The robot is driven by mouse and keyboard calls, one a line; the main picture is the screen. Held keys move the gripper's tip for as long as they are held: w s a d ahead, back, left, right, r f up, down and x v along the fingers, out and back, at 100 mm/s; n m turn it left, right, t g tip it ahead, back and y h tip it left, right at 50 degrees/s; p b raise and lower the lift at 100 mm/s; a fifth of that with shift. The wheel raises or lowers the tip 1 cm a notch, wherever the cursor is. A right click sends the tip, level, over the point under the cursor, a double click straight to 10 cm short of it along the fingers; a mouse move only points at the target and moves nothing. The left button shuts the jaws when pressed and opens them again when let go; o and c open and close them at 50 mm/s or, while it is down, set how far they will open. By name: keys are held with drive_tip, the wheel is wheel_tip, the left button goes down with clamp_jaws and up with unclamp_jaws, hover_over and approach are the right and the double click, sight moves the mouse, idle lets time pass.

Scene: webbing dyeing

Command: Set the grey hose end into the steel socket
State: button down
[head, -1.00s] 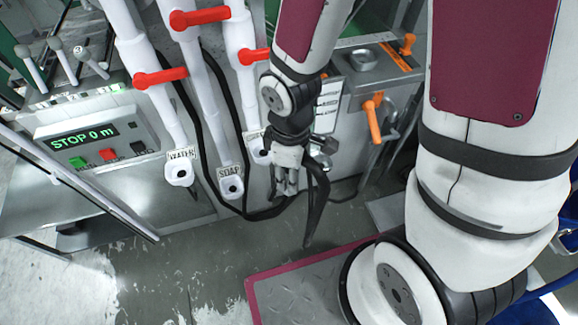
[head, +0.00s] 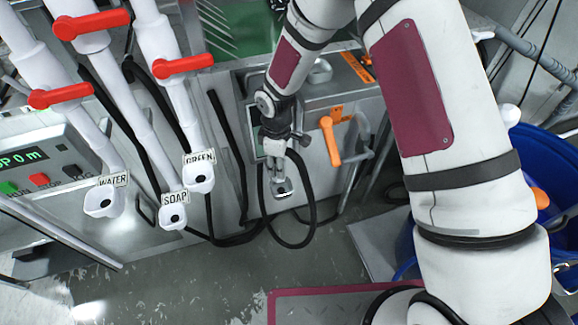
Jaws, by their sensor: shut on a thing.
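My gripper (head: 276,150) is shut on the end of a dark grey hose, in front of the steel cabinet. The hose end itself is mostly hidden by the fingers. The dark hose (head: 314,212) leaves the gripper on the right and hangs in a loop towards the floor. The steel socket (head: 283,187) appears as a small bright fitting with a dark opening, low on the cabinet front. In the picture it lies just below my fingertips. I cannot tell the depth gap between the hose end and the socket.
White pipes with red levers (head: 184,66) end at the left in outlets labelled WATER (head: 103,202), SOAP (head: 173,215) and GREEN (head: 200,178). An orange handle (head: 330,140) stands out just right of my gripper. A blue bin (head: 548,170) is at the far right.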

drive_tip(key=shift+w+d+f, duration=0.2)
drive_tip(key=shift+f, duration=0.6)
drive_tip(key=shift+f+b, duration=1.3)
drive_tip(key=shift+f, duration=1.6)
drive_tip(key=c, duration=1.1)
unclamp_jaws()
drive_tip(key=shift+o, duration=0.2)
wheel_tip(320, 180, up, 12)
drive_tip(key=shift+f, duration=0.1)
drive_tip(key=shift+s, duration=0.15)
